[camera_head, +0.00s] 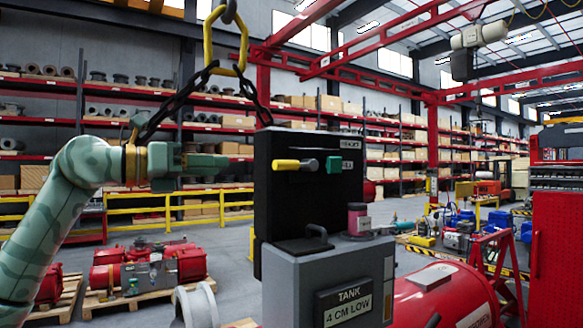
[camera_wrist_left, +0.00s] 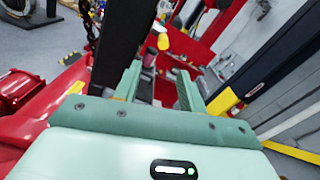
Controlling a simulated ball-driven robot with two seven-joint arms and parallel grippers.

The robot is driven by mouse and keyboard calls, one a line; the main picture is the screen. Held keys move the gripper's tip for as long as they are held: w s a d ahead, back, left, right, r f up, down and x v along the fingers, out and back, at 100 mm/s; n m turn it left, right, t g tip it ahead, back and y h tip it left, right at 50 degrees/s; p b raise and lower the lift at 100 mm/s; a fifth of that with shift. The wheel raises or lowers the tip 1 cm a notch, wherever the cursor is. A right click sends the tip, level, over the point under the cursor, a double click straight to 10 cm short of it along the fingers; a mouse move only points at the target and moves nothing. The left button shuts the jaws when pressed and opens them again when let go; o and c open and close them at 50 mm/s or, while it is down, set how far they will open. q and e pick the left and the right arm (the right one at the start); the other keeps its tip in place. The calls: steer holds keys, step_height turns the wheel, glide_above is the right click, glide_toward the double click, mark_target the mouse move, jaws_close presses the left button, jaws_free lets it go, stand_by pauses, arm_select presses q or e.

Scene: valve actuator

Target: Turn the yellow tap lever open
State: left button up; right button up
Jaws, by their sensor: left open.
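The yellow tap lever (camera_head: 287,165) lies level on the upper front of a black panel (camera_head: 308,200), its yellow end pointing left. My left gripper (camera_head: 212,165) is to the left of the lever at about its height, apart from it in the picture. In the left wrist view a yellow tip (camera_wrist_left: 163,41), likely the lever's end, shows beyond the two green fingers (camera_wrist_left: 158,78). The fingers are open with nothing between them. My right gripper is not in view.
A green block (camera_head: 334,164) sits on the panel right of the lever. A dark chain (camera_head: 190,90) hangs from a yellow ring (camera_head: 226,40) above my left gripper.

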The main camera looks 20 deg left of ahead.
arm_select(q)
steer(key=p, duration=0.3)
glide_toward(274, 164)
steer(key=x, duration=0.3)
steer(key=p+x, duration=0.2)
steer(key=x, duration=0.5)
steer(key=shift+w+d, duration=0.2)
steer(key=shift+w, duration=0.1)
steer(key=shift+w+d+p, duration=0.25)
steer(key=shift+d+p, duration=0.05)
steer(key=shift+w+d, duration=0.25)
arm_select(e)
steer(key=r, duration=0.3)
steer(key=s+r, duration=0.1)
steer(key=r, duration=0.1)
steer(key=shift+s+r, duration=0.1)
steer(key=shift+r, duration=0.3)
arm_select(q)
steer(key=shift+f, duration=0.1)
jaws_close()
